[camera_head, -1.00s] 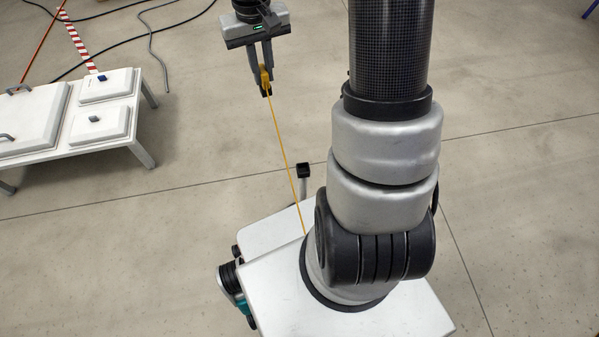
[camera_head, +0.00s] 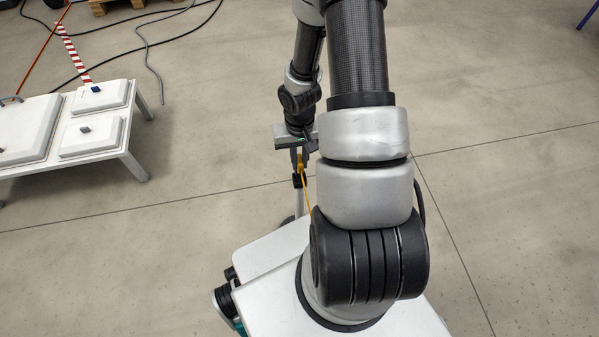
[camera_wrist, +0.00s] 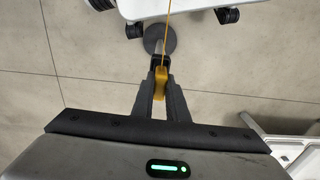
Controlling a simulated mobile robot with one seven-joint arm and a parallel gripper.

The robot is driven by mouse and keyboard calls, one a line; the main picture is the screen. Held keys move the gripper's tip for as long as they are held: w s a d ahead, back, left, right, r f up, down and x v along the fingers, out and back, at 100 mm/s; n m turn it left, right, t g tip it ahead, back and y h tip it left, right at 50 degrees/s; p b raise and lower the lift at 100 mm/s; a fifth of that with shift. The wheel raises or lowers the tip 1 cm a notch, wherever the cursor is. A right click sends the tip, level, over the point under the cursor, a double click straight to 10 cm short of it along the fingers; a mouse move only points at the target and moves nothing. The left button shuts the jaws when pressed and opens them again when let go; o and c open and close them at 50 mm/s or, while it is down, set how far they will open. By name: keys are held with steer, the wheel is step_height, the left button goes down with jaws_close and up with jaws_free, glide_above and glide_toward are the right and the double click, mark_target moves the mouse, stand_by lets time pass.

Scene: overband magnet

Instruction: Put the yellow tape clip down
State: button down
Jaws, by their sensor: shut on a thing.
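My gripper (camera_head: 299,172) hangs pointing down near the front of my base and is shut on the yellow tape clip (camera_head: 303,162). In the wrist view the clip (camera_wrist: 161,84) sits between the two fingers of my gripper (camera_wrist: 160,76). A thin yellow tape (camera_wrist: 168,30) runs from it toward my white base. A thin stand (camera_head: 299,202) with a black top is right by the fingertips in the head view. Its round grey foot (camera_wrist: 171,42) shows on the floor in the wrist view. I cannot tell whether the clip touches the stand.
A low white table (camera_head: 122,150) with lidded panels stands at the left; part of it shows at lower right in the wrist view. A red-and-white striped strip (camera_head: 75,55) and cables (camera_head: 150,55) lie on the floor behind it. The floor at right is clear.

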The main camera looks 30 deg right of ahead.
mark_target(299, 169)
steer(key=shift+f+b, duration=0.65)
steer(key=shift+f, duration=1.45)
steer(key=shift+f, duration=0.1)
steer(key=shift+f, duration=0.15)
steer(key=c, duration=1.7)
jaws_free()
steer(key=shift+c, duration=0.2)
step_height(299, 169, up, 12)
steer(key=p, duration=0.4)
steer(key=shift+r, duration=0.25)
